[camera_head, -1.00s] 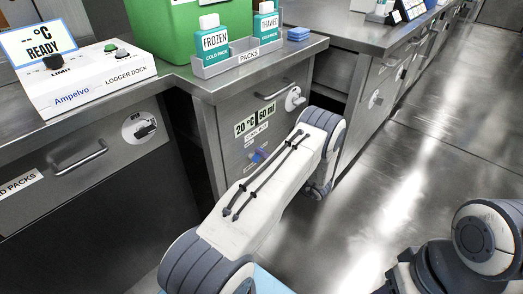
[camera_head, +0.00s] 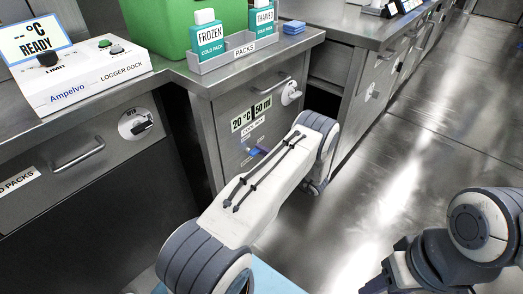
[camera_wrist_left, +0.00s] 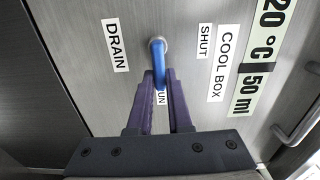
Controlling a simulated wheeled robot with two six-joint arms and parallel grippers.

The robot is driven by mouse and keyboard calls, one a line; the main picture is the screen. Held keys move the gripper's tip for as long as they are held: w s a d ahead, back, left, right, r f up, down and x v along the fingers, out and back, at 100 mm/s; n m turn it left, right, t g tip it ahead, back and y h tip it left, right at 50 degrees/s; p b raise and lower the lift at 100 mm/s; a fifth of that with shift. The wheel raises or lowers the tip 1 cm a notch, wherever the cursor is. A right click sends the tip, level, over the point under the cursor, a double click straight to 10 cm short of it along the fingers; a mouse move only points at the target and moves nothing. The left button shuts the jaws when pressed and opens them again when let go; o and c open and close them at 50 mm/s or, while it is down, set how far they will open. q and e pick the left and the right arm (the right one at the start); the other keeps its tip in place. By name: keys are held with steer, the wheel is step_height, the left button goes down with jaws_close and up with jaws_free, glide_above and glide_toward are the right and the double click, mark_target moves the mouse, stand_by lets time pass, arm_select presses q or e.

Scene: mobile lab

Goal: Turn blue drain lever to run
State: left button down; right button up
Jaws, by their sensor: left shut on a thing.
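The blue drain lever (camera_wrist_left: 159,60) sticks out of the metal cool box front. In the left wrist view it runs from its round pivot toward the RUN label (camera_wrist_left: 161,98), whose first letter is hidden. My left gripper (camera_wrist_left: 160,78) has its purple fingers on both sides of the lever's free end and is shut on it. The DRAIN label (camera_wrist_left: 115,45) and the SHUT label (camera_wrist_left: 203,42) lie on either side of the pivot. In the head view the lever (camera_head: 253,152) is small and partly hidden behind my left arm. My right gripper is out of view.
The cool box display (camera_head: 252,112) reads 20 °C and 50 ml. Above it is a drawer handle (camera_head: 270,90). A cold pack rack (camera_head: 235,57) and the logger dock (camera_head: 85,80) stand on the counter. Open floor (camera_head: 400,150) lies to the right.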

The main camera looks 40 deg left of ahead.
arm_select(q)
steer(key=shift+d+f+m, duration=0.1)
steer(key=shift+f+m, duration=0.05)
steer(key=shift+m, duration=0.15)
steer(key=c, duration=0.8)
jaws_free()
steer(key=shift+c, duration=0.2)
steer(key=d+p, duration=0.1)
steer(key=d, duration=0.9)
steer(key=shift+s+d+p, duration=0.2)
steer(key=shift+s+p, duration=0.2)
steer(key=shift+s, duration=0.05)
